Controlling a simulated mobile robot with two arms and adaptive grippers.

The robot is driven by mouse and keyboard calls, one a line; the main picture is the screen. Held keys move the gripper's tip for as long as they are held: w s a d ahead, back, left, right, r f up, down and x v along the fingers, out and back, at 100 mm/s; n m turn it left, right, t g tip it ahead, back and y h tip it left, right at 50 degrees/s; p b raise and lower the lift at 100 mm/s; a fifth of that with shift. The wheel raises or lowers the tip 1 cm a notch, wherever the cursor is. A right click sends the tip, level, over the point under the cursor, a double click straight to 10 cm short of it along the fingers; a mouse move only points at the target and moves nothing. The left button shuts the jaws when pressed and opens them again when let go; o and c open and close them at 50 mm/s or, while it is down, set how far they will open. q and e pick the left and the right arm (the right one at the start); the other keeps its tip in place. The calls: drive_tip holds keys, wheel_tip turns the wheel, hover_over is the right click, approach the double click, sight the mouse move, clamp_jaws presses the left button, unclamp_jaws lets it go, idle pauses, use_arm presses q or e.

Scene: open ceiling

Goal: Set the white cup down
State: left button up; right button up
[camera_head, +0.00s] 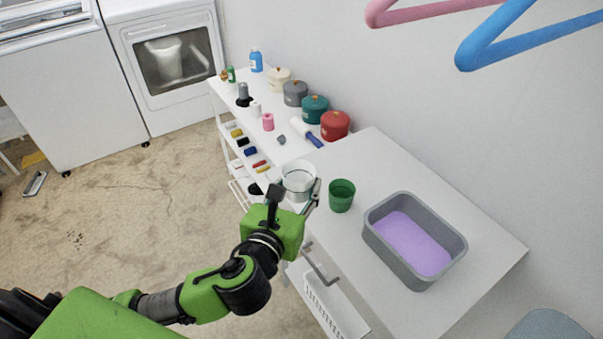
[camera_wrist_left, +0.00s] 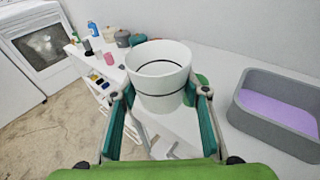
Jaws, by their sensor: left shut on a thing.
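The white cup (camera_head: 298,176) is in my left gripper (camera_head: 296,194), near the left edge of the white counter in the head view. In the left wrist view the white cup (camera_wrist_left: 158,78) stands upright between the two fingers of the left gripper (camera_wrist_left: 160,125), which is shut on it. The cup is open at the top, with a dark line around its inside and outside. I cannot tell whether its base touches the counter (camera_head: 375,160). My right gripper is in neither view.
A green cup (camera_head: 341,196) stands just right of the white cup. A grey basin (camera_head: 430,272) with purple liquid is further right. Several lidded pots, including a red one (camera_head: 335,126), and small bottles stand on the shelf behind. Coloured hangers (camera_head: 500,35) hang above. Counter behind the green cup is clear.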

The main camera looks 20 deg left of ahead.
sight(290, 176)
use_arm(q)
drive_tip(key=w+a+m+h, duration=0.1)
drive_tip(key=w+a+f+m+h, duration=0.1)
drive_tip(key=w+a+h, duration=0.1)
drive_tip(key=shift+w+a+f+m, duration=0.1)
drive_tip(key=shift+f+m, duration=0.1)
drive_tip(key=shift+m, duration=0.1)
drive_tip(key=shift+w+a+r+m+h, duration=0.1)
drive_tip(key=shift+w+a+m+h, duration=0.25)
drive_tip(key=shift+h, duration=0.25)
drive_tip(key=w+f, duration=0.3)
drive_tip(key=w, duration=0.1)
drive_tip(key=w+f, duration=0.3)
drive_tip(key=w, duration=0.2)
drive_tip(key=w+d+f, duration=0.1)
drive_tip(key=w+f, duration=0.2)
drive_tip(key=w, duration=0.1)
drive_tip(key=shift+w+f+b, duration=0.15)
drive_tip(key=shift+w+b, duration=0.1)
drive_tip(key=shift+b, duration=0.1)
drive_tip(key=shift+w+f, duration=0.2)
drive_tip(key=shift+f, duration=0.1)
drive_tip(key=shift+f+b, duration=0.3)
drive_tip(key=shift+f, duration=1.25)
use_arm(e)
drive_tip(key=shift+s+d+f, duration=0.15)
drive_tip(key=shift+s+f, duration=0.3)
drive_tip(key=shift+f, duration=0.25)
